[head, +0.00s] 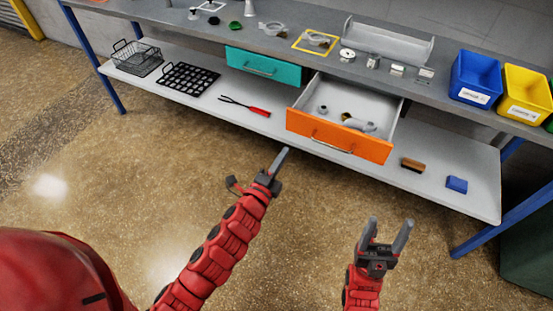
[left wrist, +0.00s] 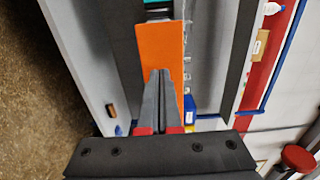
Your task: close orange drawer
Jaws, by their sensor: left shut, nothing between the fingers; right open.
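The orange drawer (head: 338,138) is pulled out from under the workbench, with several small metal parts lying inside. Its orange front also shows in the left wrist view (left wrist: 160,48). My left gripper (head: 281,158) is shut and empty, in front of and a little left of the drawer front, apart from it in the head view. In the left wrist view its shut fingers (left wrist: 162,75) overlap the orange front; I cannot tell whether they touch. My right gripper (head: 388,232) is open and empty, lower right over the floor.
A teal drawer (head: 263,68) left of the orange one is closed. The lower shelf (head: 215,100) carries wire baskets, a black grid rack, a red-handled tool, a brush (head: 412,165) and a blue block (head: 457,184). Blue and yellow bins stand on the bench. The floor in front is free.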

